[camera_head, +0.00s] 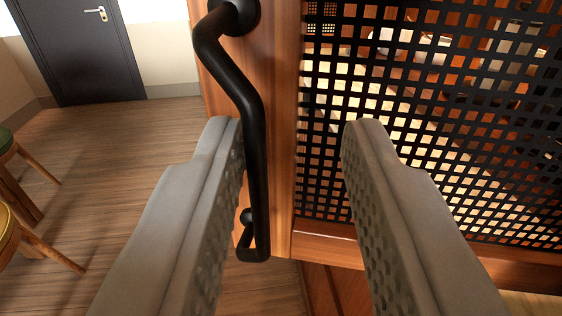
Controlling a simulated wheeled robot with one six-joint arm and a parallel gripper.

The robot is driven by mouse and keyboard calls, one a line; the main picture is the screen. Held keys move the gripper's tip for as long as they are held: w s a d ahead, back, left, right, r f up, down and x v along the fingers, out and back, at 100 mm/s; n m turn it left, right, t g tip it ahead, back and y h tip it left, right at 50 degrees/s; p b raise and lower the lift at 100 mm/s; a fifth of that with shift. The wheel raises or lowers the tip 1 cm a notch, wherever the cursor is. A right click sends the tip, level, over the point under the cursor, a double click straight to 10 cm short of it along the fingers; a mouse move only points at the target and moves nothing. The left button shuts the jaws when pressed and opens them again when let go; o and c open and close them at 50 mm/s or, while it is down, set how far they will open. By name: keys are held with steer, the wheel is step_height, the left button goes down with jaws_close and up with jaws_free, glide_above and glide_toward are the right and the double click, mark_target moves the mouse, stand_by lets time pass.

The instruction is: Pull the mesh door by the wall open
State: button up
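The mesh door (430,120) fills the right half of the view. It has a black square-hole mesh panel in an orange-brown wooden frame (282,150). A black bent bar handle (240,95) is fixed upright on the frame's left part. My gripper (292,135) is open, its two grey padded fingers spread on either side of the handle and frame edge. The handle lies between the fingers, close to the left one; I cannot tell whether they touch. The right finger is in front of the mesh. The door's hinge side is out of view.
A dark door (78,50) with a metal lever stands in the far wall at upper left. Wooden-legged stools with a green seat (6,140) and a yellow seat (6,228) stand at the left edge. The wood floor (110,165) between is clear.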

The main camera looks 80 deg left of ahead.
steer(key=shift+s+a, duration=0.1)
steer(key=shift+s+f, duration=0.1)
steer(key=v, duration=1.7)
steer(key=shift+d, duration=0.25)
steer(key=shift+a, duration=0.1)
